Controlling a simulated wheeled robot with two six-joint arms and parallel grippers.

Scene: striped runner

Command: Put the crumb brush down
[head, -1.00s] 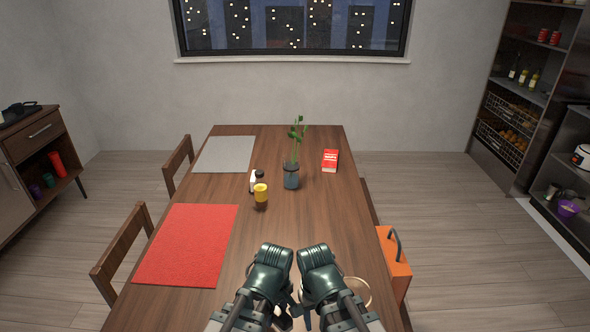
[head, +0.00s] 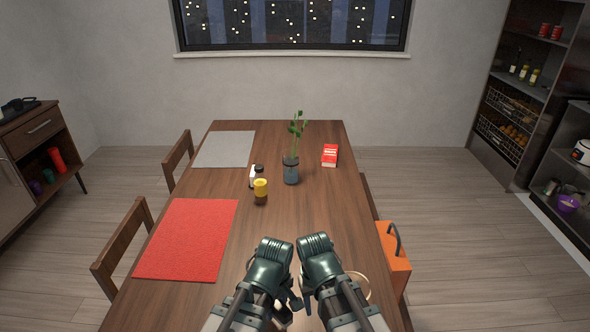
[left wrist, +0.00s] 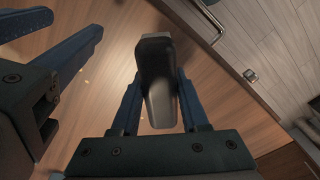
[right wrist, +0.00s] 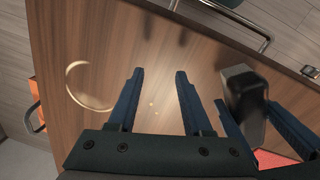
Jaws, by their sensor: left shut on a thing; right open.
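The crumb brush (left wrist: 156,85), a dark grey rounded block, sits between the fingers of my left gripper (left wrist: 160,105), which is shut on it. The brush (right wrist: 246,105) also shows at the right of the right wrist view. It is over the wooden table; I cannot tell whether it touches the top. In the head view my own wrists largely hide it. My right gripper (right wrist: 158,95) is open and empty, beside the left one over the table. A few pale crumbs (right wrist: 153,106) lie on the wood below.
A pale ring (right wrist: 68,90) lies on the table near my right gripper. An orange box with a handle (head: 393,248) stands at the right edge. The table middle is clear.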

